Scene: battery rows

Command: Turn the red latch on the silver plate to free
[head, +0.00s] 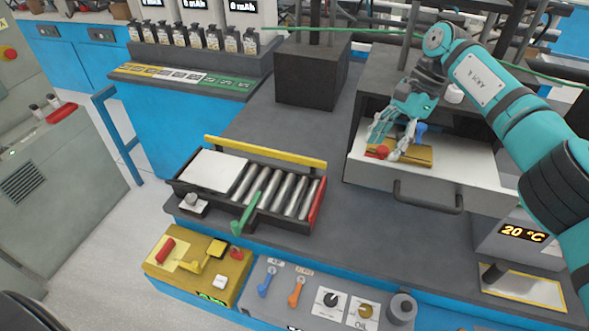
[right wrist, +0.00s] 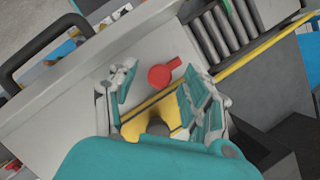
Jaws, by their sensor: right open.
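A red latch-like piece (head: 378,152) with a round head and a short arm shows at the open drawer on the right. In the right wrist view the red piece (right wrist: 162,74) lies against a pale grey surface, beside a brass-yellow plate (right wrist: 160,112). My right gripper (head: 385,142) is open, its fingers pointing down at the drawer. In the right wrist view my right gripper (right wrist: 160,90) has its fingers apart on either side of the yellow plate, with the red piece near the tips. Contact cannot be told. My left gripper is out of view.
The pale drawer (head: 370,170) has a dark handle (head: 428,197). A blue lever (head: 421,132) stands beside the gripper. A roller tray (head: 252,230) with a pale plate (head: 213,171) and green lever (head: 246,218) lies left. A yellow box (head: 232,270) and a grey switch panel stand in front.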

